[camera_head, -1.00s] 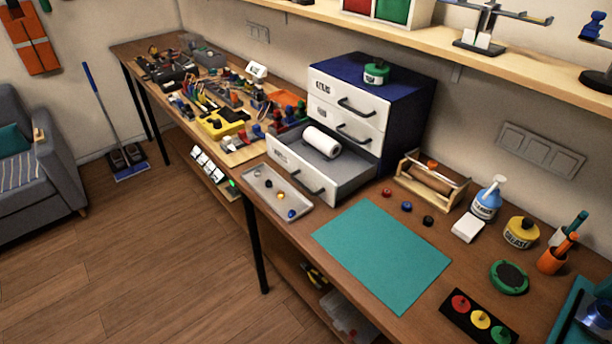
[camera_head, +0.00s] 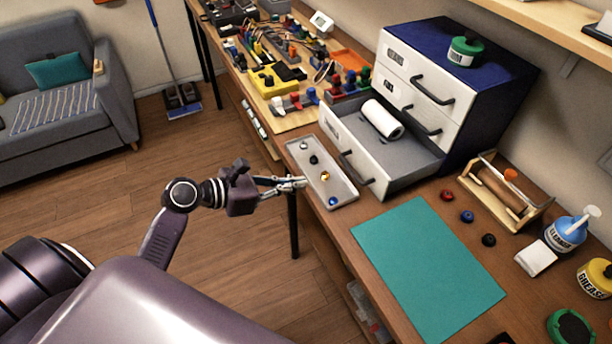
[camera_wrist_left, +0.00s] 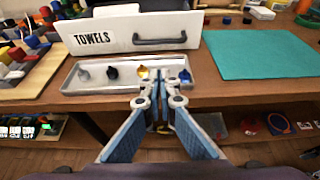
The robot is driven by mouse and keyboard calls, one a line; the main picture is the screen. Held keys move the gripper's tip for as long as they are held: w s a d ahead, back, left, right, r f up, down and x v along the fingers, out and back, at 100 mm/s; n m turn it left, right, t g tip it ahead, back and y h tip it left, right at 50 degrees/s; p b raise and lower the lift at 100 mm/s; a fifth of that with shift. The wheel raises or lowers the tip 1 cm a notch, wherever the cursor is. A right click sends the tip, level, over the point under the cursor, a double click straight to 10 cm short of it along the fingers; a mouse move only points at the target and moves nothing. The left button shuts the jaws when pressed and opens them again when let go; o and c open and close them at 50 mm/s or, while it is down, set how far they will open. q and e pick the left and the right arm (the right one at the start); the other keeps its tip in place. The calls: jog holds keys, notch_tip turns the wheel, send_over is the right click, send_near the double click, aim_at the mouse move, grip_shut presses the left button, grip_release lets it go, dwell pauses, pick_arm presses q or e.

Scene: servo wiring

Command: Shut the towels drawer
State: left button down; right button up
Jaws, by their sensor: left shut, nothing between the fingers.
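The towels drawer (camera_head: 345,158) is the lowest drawer of the blue and white cabinet (camera_head: 490,85) and stands pulled out over the bench. A white paper roll (camera_head: 382,118) lies inside it. In the left wrist view its front (camera_wrist_left: 110,38) reads "TOWELS" and carries a dark bar handle (camera_wrist_left: 160,40). My left gripper (camera_head: 303,183) is shut and empty, at the bench's front edge, before the small parts tray and apart from the drawer front. It also shows in the left wrist view (camera_wrist_left: 158,92), below the handle. My right gripper is not in view.
A grey tray (camera_head: 345,190) with several small knobs lies in front of the drawer. A teal mat (camera_head: 425,265) is to the right. Crowded parts fill the bench on the left.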

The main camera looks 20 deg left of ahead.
aim_at(363, 161)
pick_arm(q)
jog(key=x, duration=0.7)
jog(key=shift+w+d+p, duration=0.2)
jog(key=shift+w+p, duration=0.2)
jog(key=shift+w+d+r+p, duration=0.25)
jog(key=shift+w+d+p, duration=0.15)
jog(key=shift+w+d, duration=0.85)
jog(key=shift+w, duration=0.3)
jog(key=shift+w+d+p, duration=0.25)
jog(key=shift+w+p, duration=0.05)
jog(key=w+d, duration=0.1)
jog(key=w, duration=0.1)
jog(key=w+d+p, duration=0.1)
jog(key=w+d, duration=0.3)
jog(key=shift+w+r+p, duration=0.15)
jog(key=shift+w+p, duration=0.05)
jog(key=shift+p, duration=0.1)
jog(key=w+d, duration=0.2)
jog(key=w+d+b, duration=0.1)
jog(key=w+d, duration=0.1)
jog(key=w, duration=0.1)
jog(key=w+d, duration=0.2)
jog(key=w, duration=0.1)
jog(key=shift+w+d+f, duration=0.1)
jog(key=shift+d+f, duration=0.1)
